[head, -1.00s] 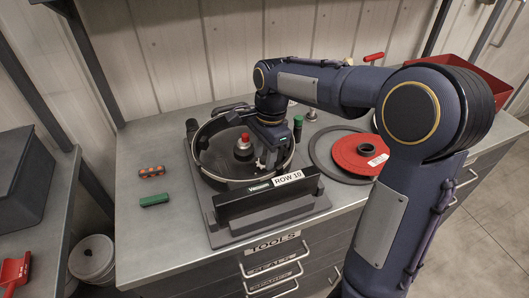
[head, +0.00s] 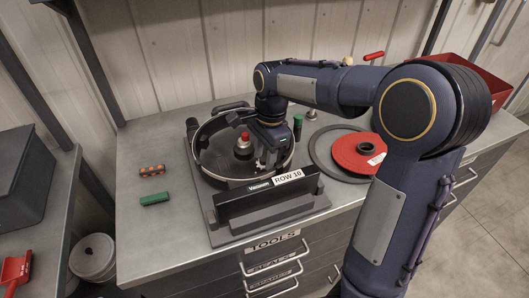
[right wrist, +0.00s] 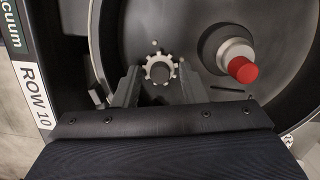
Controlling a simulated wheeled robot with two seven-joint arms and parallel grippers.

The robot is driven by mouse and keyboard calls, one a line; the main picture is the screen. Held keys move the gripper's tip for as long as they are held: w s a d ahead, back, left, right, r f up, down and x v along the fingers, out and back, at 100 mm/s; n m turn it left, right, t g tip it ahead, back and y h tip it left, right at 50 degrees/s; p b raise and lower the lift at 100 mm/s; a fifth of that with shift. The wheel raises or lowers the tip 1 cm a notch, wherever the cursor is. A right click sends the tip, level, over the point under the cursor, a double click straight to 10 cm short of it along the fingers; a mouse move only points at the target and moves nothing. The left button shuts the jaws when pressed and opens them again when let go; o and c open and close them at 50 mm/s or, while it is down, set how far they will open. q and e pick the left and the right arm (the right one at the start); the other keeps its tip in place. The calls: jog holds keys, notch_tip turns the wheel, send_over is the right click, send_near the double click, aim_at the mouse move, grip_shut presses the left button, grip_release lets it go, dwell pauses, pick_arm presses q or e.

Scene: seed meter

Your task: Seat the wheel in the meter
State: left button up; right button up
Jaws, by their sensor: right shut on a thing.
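The meter (head: 199,150) is a round dark-rimmed housing on a grey base on the bench. Inside it stands a hub with a red cap (head: 244,136), also seen right of my fingers in the right wrist view (right wrist: 243,69). My right gripper (right wrist: 159,84) reaches down inside the meter's rim, beside the hub. It is shut on a small pale toothed wheel (right wrist: 149,70), which lies between the fingertips with a grey round centre. Whether the wheel touches the meter's floor I cannot tell. My left gripper is in neither view.
The black front cover (head: 268,203) with a ROW 10 label stands before the meter. A red disc (head: 345,155) on a dark ring lies to the right. Green (head: 155,198) and orange-dotted (head: 153,170) blocks lie left.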

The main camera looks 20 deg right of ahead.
aim_at(265, 158)
jog(key=shift+f, duration=0.5)
dwell(0.5)
jog(key=shift+f, duration=0.25)
dwell(1.1)
jog(key=o, duration=1)
jog(key=shift+r+p, duration=0.1)
jog(key=shift+p, duration=0.25)
jog(key=shift+c, duration=0.2)
notch_tip(265, 158, up, 9)
jog(key=p, duration=0.9)
jog(key=shift+r, duration=0.2)
